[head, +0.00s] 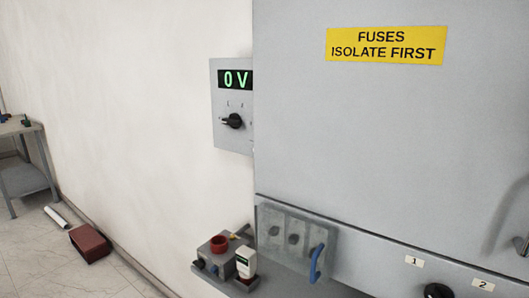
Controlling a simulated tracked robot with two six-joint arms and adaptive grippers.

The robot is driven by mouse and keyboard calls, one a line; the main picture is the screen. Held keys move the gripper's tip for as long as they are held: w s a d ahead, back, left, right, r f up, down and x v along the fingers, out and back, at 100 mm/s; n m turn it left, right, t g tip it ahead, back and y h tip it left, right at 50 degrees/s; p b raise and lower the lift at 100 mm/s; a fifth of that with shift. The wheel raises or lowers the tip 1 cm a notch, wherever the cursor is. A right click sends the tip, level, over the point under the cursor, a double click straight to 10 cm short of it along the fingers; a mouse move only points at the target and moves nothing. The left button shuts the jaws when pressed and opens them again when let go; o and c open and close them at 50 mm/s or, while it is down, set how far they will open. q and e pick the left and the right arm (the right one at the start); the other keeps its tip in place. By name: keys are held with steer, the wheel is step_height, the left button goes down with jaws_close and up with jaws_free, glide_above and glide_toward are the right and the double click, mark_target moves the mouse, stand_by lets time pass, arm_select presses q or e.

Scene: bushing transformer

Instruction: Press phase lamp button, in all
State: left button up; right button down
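No part that I can surely call the phase lamp button shows in the head view. A grey panel (219,126) on the wall beside the cabinet carries a green display (236,80) reading 0 V. A black rotary knob (233,121) sits below the display, with small marks above it. Neither of my grippers is in view.
A grey cabinet (360,130) with a yellow fuse sign (387,45) fills the right. Below are a plate (292,226) with a blue handle (316,263), a red round part (219,244) and a white device (246,262). A dark red box (90,243) lies on the floor.

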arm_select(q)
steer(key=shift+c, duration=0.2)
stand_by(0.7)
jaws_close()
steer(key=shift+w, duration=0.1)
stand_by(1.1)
